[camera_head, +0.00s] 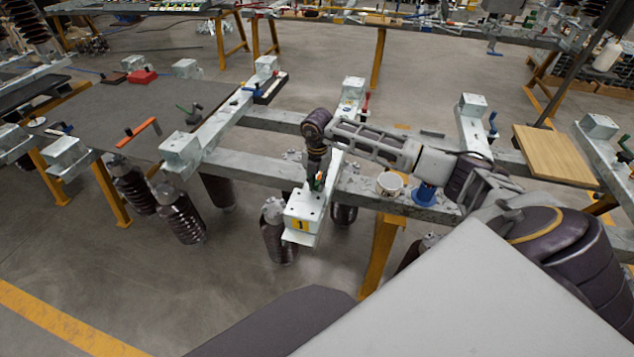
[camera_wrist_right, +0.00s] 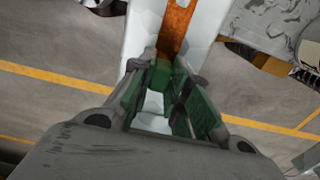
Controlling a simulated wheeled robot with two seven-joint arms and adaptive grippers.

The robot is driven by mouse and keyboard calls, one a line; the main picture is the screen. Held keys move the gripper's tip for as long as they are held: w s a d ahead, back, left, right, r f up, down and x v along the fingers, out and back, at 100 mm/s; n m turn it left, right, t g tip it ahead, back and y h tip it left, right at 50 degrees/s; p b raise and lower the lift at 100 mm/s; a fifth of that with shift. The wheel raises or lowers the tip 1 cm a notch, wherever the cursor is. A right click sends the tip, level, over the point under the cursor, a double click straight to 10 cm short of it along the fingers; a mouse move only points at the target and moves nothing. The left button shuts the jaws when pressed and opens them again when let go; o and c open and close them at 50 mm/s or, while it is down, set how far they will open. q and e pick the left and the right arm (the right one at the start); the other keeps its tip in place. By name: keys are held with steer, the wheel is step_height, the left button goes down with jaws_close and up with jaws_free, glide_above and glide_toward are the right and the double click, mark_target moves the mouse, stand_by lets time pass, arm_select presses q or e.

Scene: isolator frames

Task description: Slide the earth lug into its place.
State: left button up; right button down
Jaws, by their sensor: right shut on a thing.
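My right gripper (camera_head: 316,184) points down at the pale frame beam that ends in a block with a yellow "1" label (camera_head: 300,225). An orange-brown strip (camera_wrist_right: 178,28) runs along the pale beam (camera_wrist_right: 143,30) just beyond the fingertips. I cannot tell whether the green piece touches the strip. My left gripper is not in view.
A white cup-like container (camera_head: 389,183) and a blue item (camera_head: 425,194) stand on the cross rail right of the gripper. Dark ribbed insulators (camera_head: 180,215) hang under the frame. A wooden board (camera_head: 553,154) lies at the right. A grey tabletop (camera_head: 150,100) holds tools at the left.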

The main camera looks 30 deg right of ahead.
steer(key=shift+w+d+b, duration=0.8)
steer(key=shift+w+d, duration=0.75)
steer(key=shift+d, duration=0.3)
stand_by(1.6)
stand_by(0.4)
steer(key=c, duration=1.3)
jaws_free()
steer(key=shift+c, duration=0.8)
